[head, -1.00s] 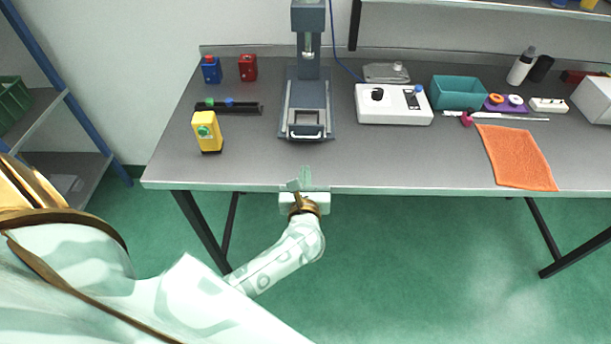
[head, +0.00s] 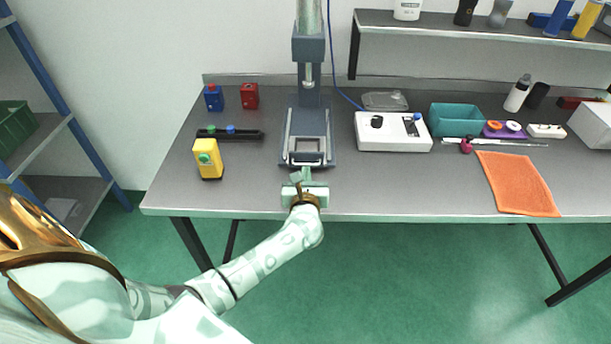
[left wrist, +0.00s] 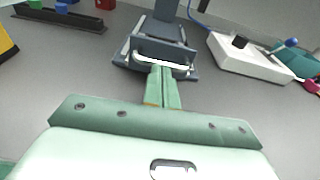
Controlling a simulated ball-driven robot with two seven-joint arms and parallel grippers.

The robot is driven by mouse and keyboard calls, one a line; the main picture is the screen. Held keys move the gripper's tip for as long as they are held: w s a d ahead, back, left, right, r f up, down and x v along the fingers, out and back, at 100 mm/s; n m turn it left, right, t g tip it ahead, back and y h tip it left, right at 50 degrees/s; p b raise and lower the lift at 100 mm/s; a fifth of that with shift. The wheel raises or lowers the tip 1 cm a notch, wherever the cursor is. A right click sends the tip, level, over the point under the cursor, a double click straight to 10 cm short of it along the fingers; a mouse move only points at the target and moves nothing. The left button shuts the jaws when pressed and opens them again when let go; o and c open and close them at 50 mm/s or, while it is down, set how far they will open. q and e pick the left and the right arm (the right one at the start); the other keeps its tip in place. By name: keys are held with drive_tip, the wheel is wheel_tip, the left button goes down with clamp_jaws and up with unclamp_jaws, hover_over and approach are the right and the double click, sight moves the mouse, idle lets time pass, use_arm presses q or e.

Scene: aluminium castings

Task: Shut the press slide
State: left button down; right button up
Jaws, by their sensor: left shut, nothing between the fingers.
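The press (head: 308,88) stands upright near the back of the table. Its slide (head: 307,152) is low at the front of the press base, with a pale handle bar across its front edge. The handle (left wrist: 162,62) also shows in the left wrist view. My left gripper (head: 306,174) is shut and empty, just in front of the handle. In the left wrist view the closed fingers (left wrist: 161,86) point at the middle of the handle; I cannot tell whether they touch it. My right gripper is not in view.
A yellow box with a green button (head: 208,160) stands left of the press. A white control box (head: 392,132) stands to the right, with a teal bin (head: 457,119) beyond. An orange cloth (head: 517,184) lies at the right. The table front between is clear.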

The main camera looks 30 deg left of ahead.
sight(307, 149)
use_arm(q)
drive_tip(key=b+x, duration=0.2)
drive_tip(key=x, duration=0.2)
drive_tip(key=b+x, duration=0.2)
drive_tip(key=x, duration=0.3)
drive_tip(key=r+b+x, duration=0.1)
drive_tip(key=b+x, duration=0.1)
drive_tip(key=x, duration=0.2)
drive_tip(key=shift+w+b, duration=0.3)
drive_tip(key=shift+b, duration=0.05)
drive_tip(key=shift+w+a+r, duration=0.15)
drive_tip(key=shift+w+a, duration=0.05)
drive_tip(key=shift+w, duration=0.1)
drive_tip(key=shift+r, duration=0.4)
